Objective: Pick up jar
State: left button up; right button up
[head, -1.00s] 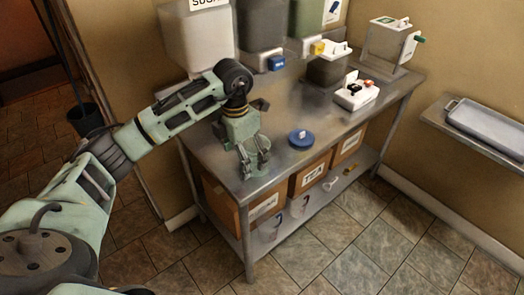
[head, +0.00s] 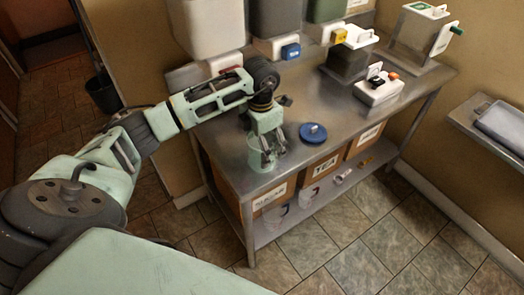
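A clear, greenish jar (head: 256,160) stands upright near the front left corner of the steel table. My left gripper (head: 273,156) points down at the jar, with its fingers overlapping the jar's outline. I cannot tell if the fingers are around it or touching it, or how far apart they are. A round blue lid (head: 313,133) with a knob lies on the tabletop to the right of the jar. My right gripper is not in view.
The steel table (head: 228,163) carries large bins (head: 207,25) along the back and a white box (head: 378,91) at the right. Cardboard boxes (head: 325,168) and measuring cups (head: 308,196) sit on the lower shelf. A side shelf (head: 462,115) holds a grey tray (head: 502,125).

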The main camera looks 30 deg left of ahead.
pick_arm(q)
notch_tip(320, 180, down, 2)
jog(key=shift+w+f, duration=0.1)
jog(key=shift+f, duration=0.1)
jog(key=c, duration=1.4)
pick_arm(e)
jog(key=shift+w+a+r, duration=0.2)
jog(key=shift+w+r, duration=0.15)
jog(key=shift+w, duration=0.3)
pick_arm(q)
jog(key=shift+w+r, duration=0.1)
jog(key=shift+r, duration=0.5)
notch_tip(320, 180, up, 3)
jog(key=shift+f+b, duration=0.2)
jog(key=shift+b, duration=0.75)
jog(key=w+d+r+b, duration=0.1)
jog(key=w+d+r, duration=0.1)
jog(key=d, duration=0.1)
jog(key=w+d+r+b, duration=0.1)
jog(key=w+d+r, duration=0.1)
jog(key=d+r, duration=0.1)
jog(key=w+d+r+b, duration=0.2)
jog(key=d, duration=0.1)
jog(key=shift+w+d+r, duration=0.15)
jog(key=shift+w+d, duration=0.05)
jog(key=shift+w, duration=0.2)
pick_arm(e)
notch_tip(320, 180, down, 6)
